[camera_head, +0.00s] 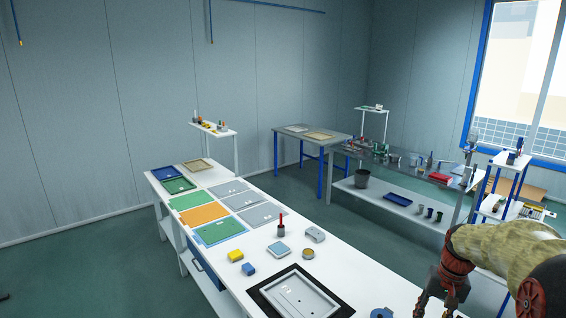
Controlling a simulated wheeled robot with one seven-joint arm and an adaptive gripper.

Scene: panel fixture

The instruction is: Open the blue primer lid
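I cannot tell for sure which item is the primer lid. On the long white table (231,180) several small items have blue parts. A square, pale container with a blue-grey top (279,248) stands behind the dark-framed tray. A small blue block (249,269) sits left of it, beside a yellow block (235,256). A blue round object (381,313) is cut off by the bottom edge. My gripper (436,307) hangs at the lower right, at the table's right side and apart from these items. Its fingertips are at the picture's bottom edge, so its opening is unclear.
A grey tray on a black mat (258,296) takes up the near table. A red-handled tool (281,226), a round tin (308,253) and a grey metal part (315,234) stand close together. Coloured panels (205,215) cover the far half. A cluttered bench (400,158) stands behind.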

